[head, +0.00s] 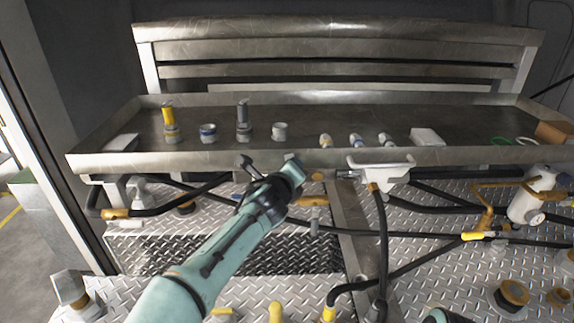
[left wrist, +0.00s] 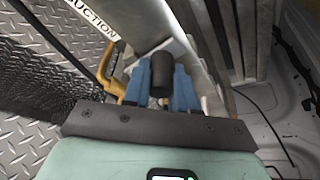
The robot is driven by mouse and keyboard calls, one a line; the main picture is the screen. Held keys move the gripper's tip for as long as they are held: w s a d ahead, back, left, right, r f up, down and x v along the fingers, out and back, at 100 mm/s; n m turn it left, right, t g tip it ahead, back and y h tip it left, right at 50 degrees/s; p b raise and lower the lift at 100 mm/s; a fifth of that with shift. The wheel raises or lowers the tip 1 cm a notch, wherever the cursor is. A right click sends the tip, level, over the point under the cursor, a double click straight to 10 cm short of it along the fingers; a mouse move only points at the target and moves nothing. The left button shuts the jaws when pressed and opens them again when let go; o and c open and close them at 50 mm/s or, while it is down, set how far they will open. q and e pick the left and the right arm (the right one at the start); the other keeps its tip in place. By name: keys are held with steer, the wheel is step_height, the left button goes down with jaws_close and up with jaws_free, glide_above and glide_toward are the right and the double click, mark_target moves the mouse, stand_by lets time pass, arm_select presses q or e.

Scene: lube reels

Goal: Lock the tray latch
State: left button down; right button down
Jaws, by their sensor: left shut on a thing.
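The long grey metal tray (head: 300,155) lies across the bench in the head view, its front wall facing me. My left arm reaches up to this front wall, and my left gripper (head: 272,170) is by its lower edge. In the left wrist view the blue fingers of my left gripper (left wrist: 161,90) stand on either side of a black cylindrical knob (left wrist: 160,66), shut on it. It looks like the latch handle, but its base and the latch's position are hidden.
Bottles and small cups, including a yellow-topped bottle (head: 169,122), stand in the tray. A white bracket (head: 381,170) with a black hose hangs at the tray front. Black hoses and a yellow-handled white canister (head: 531,200) are at right. Tread-plate floor lies below.

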arm_select(q)
steer(key=shift+w+d+r+m+y+p, duration=0.1)
steer(key=shift+d+r+m+y+p, duration=0.25)
steer(key=shift+m+y+p, duration=0.35)
arm_select(e)
steer(key=shift+w+r, duration=0.95)
steer(key=shift+r, duration=0.1)
